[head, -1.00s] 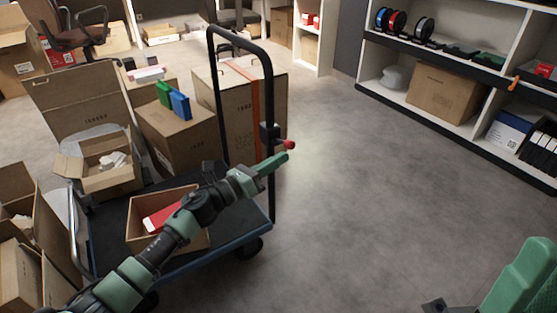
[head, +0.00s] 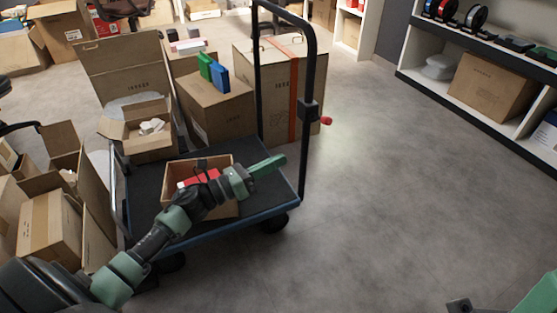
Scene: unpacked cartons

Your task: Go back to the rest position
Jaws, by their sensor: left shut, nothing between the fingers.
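My left arm comes in from the lower left and reaches over the cart. My left gripper (head: 268,167) is shut and empty, above the right part of the cart's deck. An open carton (head: 222,209) with something red in it (head: 198,179) sits on the deck, partly hidden behind my left arm. My right arm shows only as a green part and a dark tip (head: 459,306) at the lower right corner; whether that gripper is open or shut does not show.
Cartons crowd the left side and stand behind the cart. A tall carton with an orange strap (head: 270,84) stands behind the handle. Shelves (head: 420,83) line the upper right. The floor (head: 400,190) between is clear.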

